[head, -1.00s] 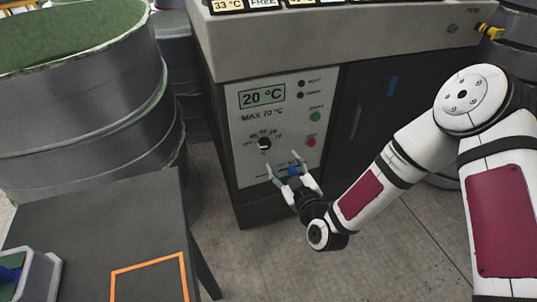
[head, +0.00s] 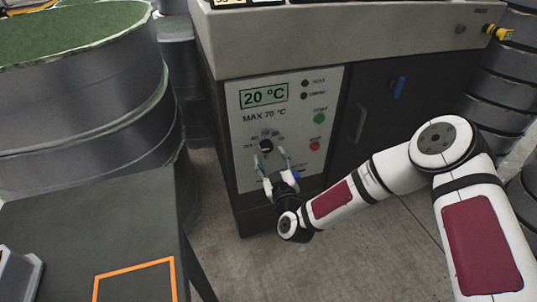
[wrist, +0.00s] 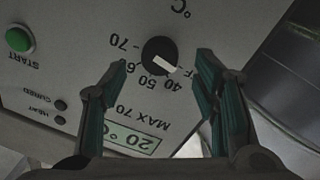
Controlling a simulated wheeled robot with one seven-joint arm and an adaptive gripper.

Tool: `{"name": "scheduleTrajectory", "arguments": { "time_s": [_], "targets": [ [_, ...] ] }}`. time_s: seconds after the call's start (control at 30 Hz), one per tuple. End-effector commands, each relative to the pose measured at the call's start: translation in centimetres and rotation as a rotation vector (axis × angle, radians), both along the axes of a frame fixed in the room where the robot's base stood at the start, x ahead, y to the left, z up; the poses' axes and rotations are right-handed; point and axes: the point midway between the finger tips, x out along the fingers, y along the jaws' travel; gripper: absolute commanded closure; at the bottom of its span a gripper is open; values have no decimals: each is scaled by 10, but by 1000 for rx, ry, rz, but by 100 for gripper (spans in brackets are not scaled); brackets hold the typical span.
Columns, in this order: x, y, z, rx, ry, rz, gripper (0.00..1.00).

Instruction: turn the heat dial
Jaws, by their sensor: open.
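The heat dial (head: 266,147) is a black knob with a white pointer bar on the light grey control panel (head: 246,178). My gripper (head: 270,157) is open in front of the panel, just below the dial in the head view. In the wrist view, where the lettering is upside down, the dial (wrist: 158,54) lies between and slightly beyond my fingertips (wrist: 160,65), with a gap on each side. The pointer slants toward the 40 and OFF side. The panel display (head: 263,96) reads 20 °C.
A green START button (head: 320,118) and a red button (head: 315,147) are right of the dial. A dark cabinet door with a handle (head: 361,124) is farther right. A dark table (head: 130,225) with an orange square outline stands at lower left, near large grey moulds (head: 90,120).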

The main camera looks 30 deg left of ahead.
Motion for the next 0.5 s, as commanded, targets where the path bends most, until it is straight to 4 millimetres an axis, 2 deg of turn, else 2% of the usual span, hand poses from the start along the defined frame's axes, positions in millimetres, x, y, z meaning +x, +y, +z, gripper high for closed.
{"name": "scheduleTrajectory", "arguments": {
  "time_s": [0.2, 0.5],
  "targets": [
    [20, 19, -1, 0, 1, -1, 45],
    [25, 25, 0, 0, 2, 1, 45]
  ]
}}
